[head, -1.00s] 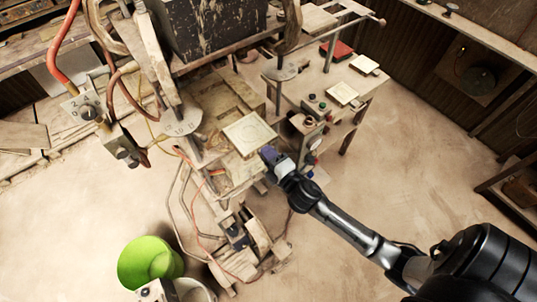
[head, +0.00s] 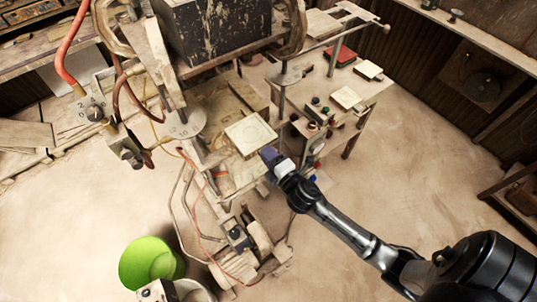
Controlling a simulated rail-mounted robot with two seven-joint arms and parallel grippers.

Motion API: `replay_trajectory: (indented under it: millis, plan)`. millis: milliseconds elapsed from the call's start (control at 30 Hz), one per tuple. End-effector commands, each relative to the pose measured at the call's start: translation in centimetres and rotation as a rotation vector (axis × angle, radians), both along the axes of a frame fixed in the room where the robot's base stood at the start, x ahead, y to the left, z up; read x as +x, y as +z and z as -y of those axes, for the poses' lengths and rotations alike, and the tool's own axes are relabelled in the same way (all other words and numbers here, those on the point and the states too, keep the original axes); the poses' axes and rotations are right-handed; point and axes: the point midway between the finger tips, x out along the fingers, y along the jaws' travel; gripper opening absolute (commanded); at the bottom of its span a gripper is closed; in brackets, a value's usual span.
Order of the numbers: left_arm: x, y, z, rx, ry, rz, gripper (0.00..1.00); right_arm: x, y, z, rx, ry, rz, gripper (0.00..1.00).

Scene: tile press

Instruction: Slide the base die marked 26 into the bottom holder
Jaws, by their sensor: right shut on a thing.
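The pale square die (head: 250,133) with a raised square border is at the front of the press, near the middle of the head view. Its marking is too small to read. My right gripper (head: 270,155) is shut on its near right corner and holds it roughly flat. The bottom holder seems to be the worn press bed (head: 228,100) behind the die. The die hides part of it, and I cannot tell whether the die touches it.
A side table to the right holds another pale die (head: 347,97), a smaller pale piece (head: 368,70) and a red block (head: 341,54). A dark heavy block (head: 215,30) hangs above the bed. A green bucket (head: 150,262) stands at lower left. Floor at right is open.

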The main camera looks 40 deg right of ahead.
Motion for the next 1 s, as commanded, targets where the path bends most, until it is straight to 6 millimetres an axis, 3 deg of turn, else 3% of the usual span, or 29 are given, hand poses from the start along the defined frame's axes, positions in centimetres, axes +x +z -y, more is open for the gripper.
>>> replay_trajectory:
  millis: [1000]
  plan:
    - [0.0,0.1,-0.2,0.007,-0.005,0.0,0.51,1.6,0.2,0.1,0.0,0.001,0.005,0.0]
